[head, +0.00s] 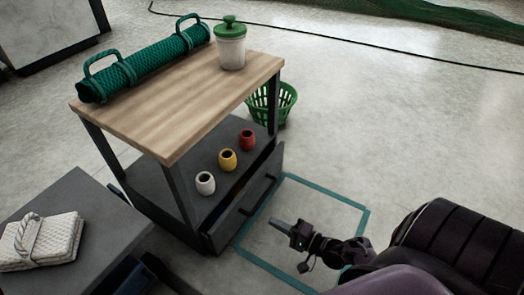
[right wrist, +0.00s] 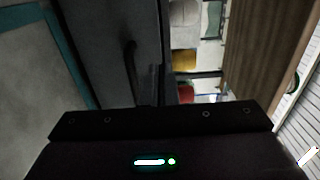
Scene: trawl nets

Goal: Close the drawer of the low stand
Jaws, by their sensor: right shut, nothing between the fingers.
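The low stand (head: 178,108) has a wooden top and a dark lower shelf. Its grey drawer (head: 228,228) is partly pulled out beneath that shelf, with a narrow opening behind the front panel. Dark handles show on the front; one handle (right wrist: 131,68) is close in the right wrist view. My right gripper (head: 273,222) is shut and empty, just to the right of the drawer front, pointing toward it. Its fingers also show in the right wrist view (right wrist: 155,85) beside the handle; I cannot tell whether they touch the front. My left gripper is out of view.
White (head: 205,183), yellow (head: 228,159) and red (head: 247,139) cups stand on the lower shelf. A green net roll (head: 145,65) and lidded jar (head: 231,50) are on top. A green basket (head: 287,103) stands behind. A teal outline (head: 345,204) marks clear floor.

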